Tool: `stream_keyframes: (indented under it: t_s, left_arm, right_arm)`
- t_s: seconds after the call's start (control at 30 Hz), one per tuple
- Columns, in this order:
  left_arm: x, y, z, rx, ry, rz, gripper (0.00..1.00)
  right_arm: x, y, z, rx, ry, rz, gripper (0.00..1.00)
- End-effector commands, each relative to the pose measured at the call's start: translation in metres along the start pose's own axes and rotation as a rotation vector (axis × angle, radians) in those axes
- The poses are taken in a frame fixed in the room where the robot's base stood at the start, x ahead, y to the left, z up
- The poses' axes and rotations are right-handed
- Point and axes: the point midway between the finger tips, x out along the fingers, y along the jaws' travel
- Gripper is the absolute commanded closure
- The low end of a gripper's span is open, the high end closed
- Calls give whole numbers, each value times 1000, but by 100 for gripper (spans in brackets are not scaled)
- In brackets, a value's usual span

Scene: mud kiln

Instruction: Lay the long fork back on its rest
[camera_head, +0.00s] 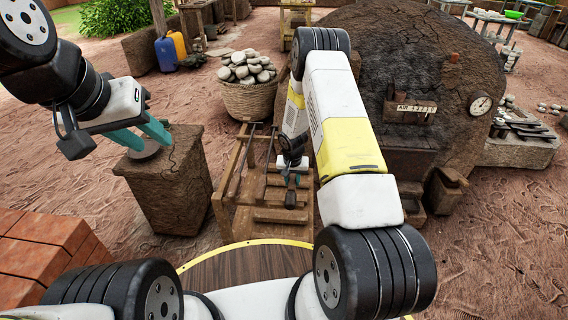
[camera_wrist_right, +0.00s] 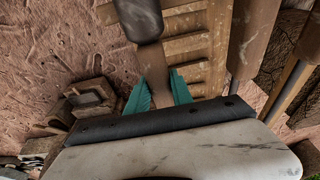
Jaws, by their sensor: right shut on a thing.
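My right gripper (camera_head: 291,184) is low over the wooden slatted rack (camera_head: 262,215), which looks like the rest. In the right wrist view, its teal fingers (camera_wrist_right: 160,78) are shut on a flat brown shaft with a dark grey end, which I take for the long fork (camera_wrist_right: 151,57). The dark end reaches out over the slats (camera_wrist_right: 188,47); I cannot tell whether it touches them. The fork's prongs are not clearly visible. My left gripper (camera_head: 143,137) is open, its teal fingers by a grey disc (camera_head: 147,151) on a clay pedestal (camera_head: 172,185).
Long-handled tools (camera_head: 240,160) lean along the rack's left side. A basket of stones (camera_head: 250,95) stands behind it. Red bricks (camera_head: 45,250) are stacked at lower left.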

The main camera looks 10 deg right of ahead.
Motion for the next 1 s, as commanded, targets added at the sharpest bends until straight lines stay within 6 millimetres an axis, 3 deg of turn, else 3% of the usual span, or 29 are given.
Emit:
stream_keyframes:
  t_s: [0.17,0.2,0.3,0.63,1.0]
  left_arm:
    - [0,0,0,0,0,0,64]
    - [0,0,0,0,0,0,64]
    - [0,0,0,0,0,0,64]
    - [0,0,0,0,0,0,64]
    - [0,0,0,0,0,0,64]
  right_arm:
    - [2,0,1,0,0,-2,100]
    - [2,0,1,0,0,-2,65]
    - [2,0,1,0,0,-2,47]
    - [0,0,1,0,-2,0,47]
    - [-35,0,-8,1,1,-2,47]
